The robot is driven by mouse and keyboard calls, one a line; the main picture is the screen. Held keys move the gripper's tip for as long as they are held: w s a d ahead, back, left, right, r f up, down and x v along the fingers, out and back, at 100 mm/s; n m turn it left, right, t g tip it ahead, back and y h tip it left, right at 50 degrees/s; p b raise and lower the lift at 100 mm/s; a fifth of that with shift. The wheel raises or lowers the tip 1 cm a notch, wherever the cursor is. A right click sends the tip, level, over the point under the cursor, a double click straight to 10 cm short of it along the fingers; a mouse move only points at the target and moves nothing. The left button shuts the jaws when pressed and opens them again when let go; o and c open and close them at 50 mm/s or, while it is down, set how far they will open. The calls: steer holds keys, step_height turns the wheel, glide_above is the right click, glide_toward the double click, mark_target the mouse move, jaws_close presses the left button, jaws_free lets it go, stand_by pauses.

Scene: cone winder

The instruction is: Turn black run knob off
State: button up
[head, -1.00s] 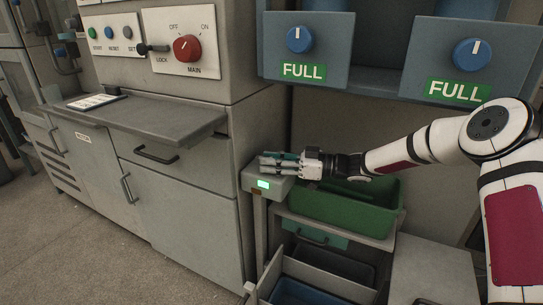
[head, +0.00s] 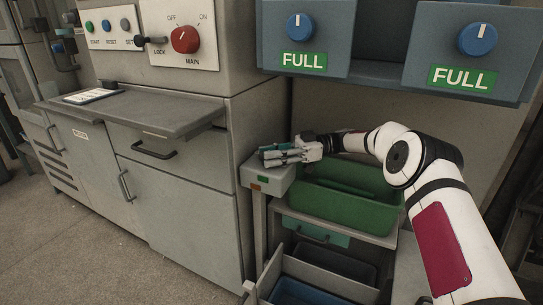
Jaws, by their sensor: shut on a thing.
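My gripper (head: 268,156) is at the top of a small grey control box (head: 251,178) on a post, left of the green bin. Its fingers are closed together and point left across the box top. The black run knob is hidden behind the fingers, which are shut on it. On the box front, a green lamp (head: 264,178) looks unlit, and a small orange lamp (head: 256,187) sits below it.
A green bin (head: 345,225) stands right beside my gripper, above an open drawer (head: 318,283). Blue-knobbed panels marked FULL (head: 303,61) hang above. A grey cabinet with a shelf (head: 135,112) and a red MAIN switch (head: 185,39) stands at left.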

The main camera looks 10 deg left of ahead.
stand_by(0.4)
steer(key=o, duration=1.1)
steer(key=v, duration=0.6)
steer(key=shift+w+d, duration=0.35)
steer(key=shift+d, duration=0.3)
steer(key=shift+s, duration=0.1)
